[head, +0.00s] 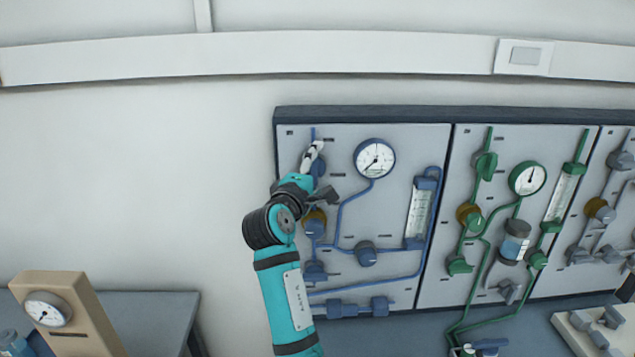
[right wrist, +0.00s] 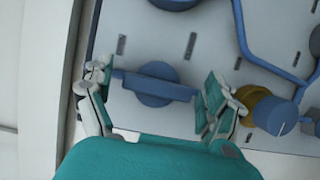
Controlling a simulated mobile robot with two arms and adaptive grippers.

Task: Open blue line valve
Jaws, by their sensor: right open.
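The blue line runs over the left grey panel, with a blue valve (head: 319,168) near its top left, partly hidden behind my right gripper (head: 317,178). My right gripper (right wrist: 156,84) is open there, with one finger on each side of the valve and visible gaps between. I cannot tell the exact depth between fingertips and valve. A blue-faced knob with a brass-coloured part (right wrist: 270,110) lies to the right of the fingers. My left gripper is not in view.
A round gauge (head: 375,158) and a flow tube (head: 419,213) sit right of the valve on the blue panel. Another blue valve (head: 366,254) is lower down. A green-line panel (head: 470,140) adjoins on the right. The wall left of the panel is bare.

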